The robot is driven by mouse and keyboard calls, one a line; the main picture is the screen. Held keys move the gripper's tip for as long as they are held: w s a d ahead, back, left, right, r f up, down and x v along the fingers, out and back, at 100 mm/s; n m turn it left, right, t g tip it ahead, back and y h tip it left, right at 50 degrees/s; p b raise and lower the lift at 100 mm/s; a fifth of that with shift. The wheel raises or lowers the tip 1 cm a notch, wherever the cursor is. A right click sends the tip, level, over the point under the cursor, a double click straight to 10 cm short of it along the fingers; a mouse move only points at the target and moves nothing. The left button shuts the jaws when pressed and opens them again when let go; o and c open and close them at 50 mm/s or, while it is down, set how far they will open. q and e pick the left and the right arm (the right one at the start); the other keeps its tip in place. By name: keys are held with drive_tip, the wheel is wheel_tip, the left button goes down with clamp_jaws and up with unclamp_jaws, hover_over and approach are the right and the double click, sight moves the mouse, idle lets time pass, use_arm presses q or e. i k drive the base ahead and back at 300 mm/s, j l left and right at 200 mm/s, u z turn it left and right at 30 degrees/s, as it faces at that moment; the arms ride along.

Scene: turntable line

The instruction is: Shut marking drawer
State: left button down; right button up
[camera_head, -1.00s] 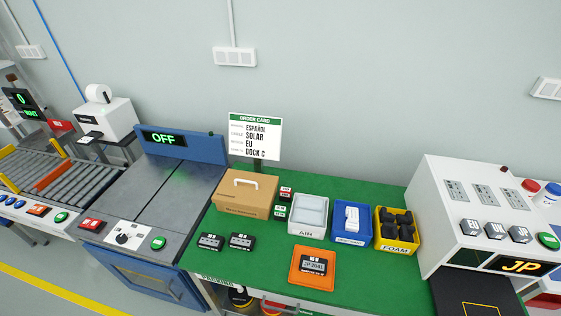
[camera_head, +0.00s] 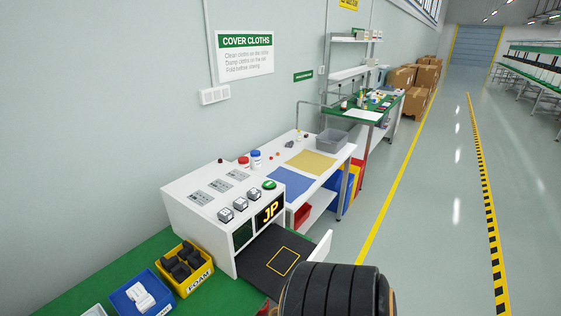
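The marking drawer (camera_head: 262,250) is open. Its black bed, with a yellow square outline, sticks out of the white marking machine (camera_head: 190,205). The drawer's white front panel (camera_head: 321,247) stands at its outer right end, apart from the machine. The bed looks empty where it shows. The machine has a lit JP display (camera_head: 270,212) and a green button (camera_head: 269,184). A large dark ribbed part of my own arm fills the bottom of the view close to the drawer's front. Neither gripper's fingers show.
A yellow FOAM bin (camera_head: 200,282) and a blue bin (camera_head: 125,299) stand left of the machine on the green bench. A white table with a blue cloth (camera_head: 292,186) and a yellow cloth (camera_head: 311,161) lies beyond. Open floor (camera_head: 425,230) is on the right.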

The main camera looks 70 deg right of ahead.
sight(268, 264)
drive_tip(key=l+z, duration=0.1)
drive_tip(key=z, duration=2.4)
